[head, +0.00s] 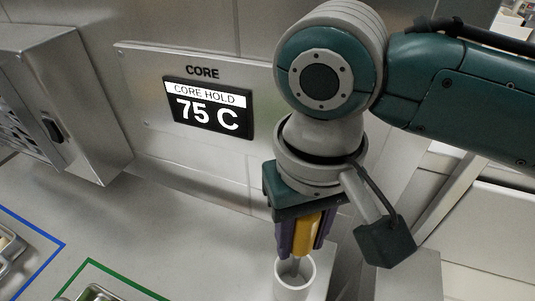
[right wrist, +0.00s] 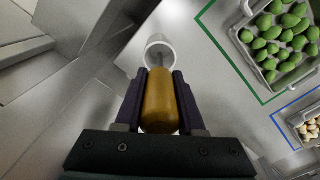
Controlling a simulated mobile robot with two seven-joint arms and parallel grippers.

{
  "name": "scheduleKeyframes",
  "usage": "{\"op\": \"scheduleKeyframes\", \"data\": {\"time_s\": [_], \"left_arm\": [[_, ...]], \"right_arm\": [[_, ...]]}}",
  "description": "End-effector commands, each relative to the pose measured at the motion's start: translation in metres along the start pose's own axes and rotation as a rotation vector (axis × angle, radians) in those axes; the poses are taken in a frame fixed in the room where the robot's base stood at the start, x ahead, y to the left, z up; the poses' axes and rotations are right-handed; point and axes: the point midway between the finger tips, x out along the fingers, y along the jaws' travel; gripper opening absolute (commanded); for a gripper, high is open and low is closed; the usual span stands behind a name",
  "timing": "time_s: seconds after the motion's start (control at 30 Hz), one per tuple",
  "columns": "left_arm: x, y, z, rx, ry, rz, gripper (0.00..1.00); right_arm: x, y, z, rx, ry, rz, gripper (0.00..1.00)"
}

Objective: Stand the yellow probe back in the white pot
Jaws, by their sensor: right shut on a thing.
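The yellow probe (head: 307,234) is between the fingers of my right gripper (head: 304,238), which is shut on its handle. The probe points downward, and its grey metal tip (head: 294,266) reaches the mouth of the white pot (head: 292,287). The pot stands on the steel counter at the bottom of the head view. In the right wrist view the yellow handle (right wrist: 159,103) sits between the dark fingers, with the white pot (right wrist: 159,47) just beyond. I cannot tell how deep the tip is in the pot. My left gripper is not in view.
A wall display (head: 208,107) reads CORE HOLD 75 C. A steel box (head: 65,95) is at left. A tray of green pieces (right wrist: 282,42) lies inside a green outline, and a tray of pale pieces (right wrist: 311,128) inside a blue one. The counter between is clear.

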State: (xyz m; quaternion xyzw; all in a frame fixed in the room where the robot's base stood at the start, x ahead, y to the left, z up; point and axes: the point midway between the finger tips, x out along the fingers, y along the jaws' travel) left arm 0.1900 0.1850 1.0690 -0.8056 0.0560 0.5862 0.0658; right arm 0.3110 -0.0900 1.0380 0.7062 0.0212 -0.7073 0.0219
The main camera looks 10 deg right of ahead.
Motion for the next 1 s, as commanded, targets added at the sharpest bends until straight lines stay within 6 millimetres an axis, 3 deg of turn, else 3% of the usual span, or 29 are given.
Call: {"op": "scheduleKeyframes", "data": {"time_s": [0.4, 0.8, 0.83, 1.0], "left_arm": [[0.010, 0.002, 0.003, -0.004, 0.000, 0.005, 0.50], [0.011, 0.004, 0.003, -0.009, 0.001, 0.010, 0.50], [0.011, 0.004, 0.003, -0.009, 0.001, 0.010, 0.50], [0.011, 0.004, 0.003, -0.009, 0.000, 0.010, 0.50]], "right_arm": [[0.050, -0.001, 0.000, 0.000, 0.000, -0.001, 0.00], [0.054, 0.000, 0.000, -0.001, 0.000, 0.000, 0.00], [0.054, 0.000, 0.000, -0.001, 0.001, 0.000, 0.41], [0.054, 0.000, 0.000, -0.001, 0.000, 0.000, 0.60]]}}
